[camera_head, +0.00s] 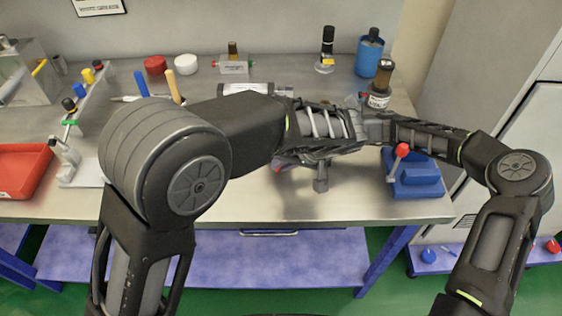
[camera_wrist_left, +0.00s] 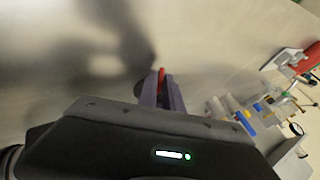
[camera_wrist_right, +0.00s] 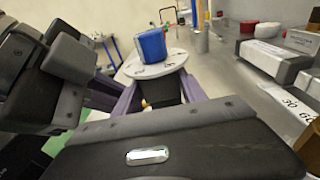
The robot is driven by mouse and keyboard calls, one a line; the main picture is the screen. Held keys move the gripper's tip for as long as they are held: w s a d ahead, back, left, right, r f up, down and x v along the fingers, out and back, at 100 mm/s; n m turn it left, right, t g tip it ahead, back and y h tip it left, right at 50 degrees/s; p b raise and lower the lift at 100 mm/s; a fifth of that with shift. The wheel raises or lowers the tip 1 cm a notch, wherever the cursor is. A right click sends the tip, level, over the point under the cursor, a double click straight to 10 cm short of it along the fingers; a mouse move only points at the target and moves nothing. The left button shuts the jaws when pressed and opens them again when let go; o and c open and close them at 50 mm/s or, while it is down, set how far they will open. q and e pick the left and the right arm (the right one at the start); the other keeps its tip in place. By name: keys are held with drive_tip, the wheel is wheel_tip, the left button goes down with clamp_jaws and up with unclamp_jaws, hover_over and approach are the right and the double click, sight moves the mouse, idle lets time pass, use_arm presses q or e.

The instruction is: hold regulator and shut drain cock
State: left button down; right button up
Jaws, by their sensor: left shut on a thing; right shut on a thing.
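In the left wrist view my left gripper (camera_wrist_left: 161,92) has its purple fingers closed on a small red piece (camera_wrist_left: 161,74), which looks like the drain cock's handle. A dark round part shows beside it. In the head view the left gripper (camera_head: 281,167) is low over the bench, with a bit of red at its tips. In the right wrist view my right gripper (camera_wrist_right: 158,97) is shut on the regulator, whose white round face (camera_wrist_right: 157,64) and blue knob (camera_wrist_right: 152,44) show beyond the fingers. The regulator's lower body is mostly hidden; in the head view my arms cover it.
A blue block with a red-knobbed lever (camera_head: 415,178) stands at the bench's right. A brown-topped jar (camera_head: 380,88) and a blue canister (camera_head: 369,56) stand behind. A red tray (camera_head: 22,170) lies left.

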use_arm(q)
drive_tip(key=shift+d+f+y, duration=0.1)
drive_tip(key=shift+f+y, duration=0.05)
drive_tip(key=shift+y, duration=0.85)
drive_tip(key=c, duration=1.6)
unclamp_jaws()
drive_tip(key=shift+d, duration=0.1)
drive_tip(key=v, duration=1.2)
drive_tip(key=shift+s, duration=0.15)
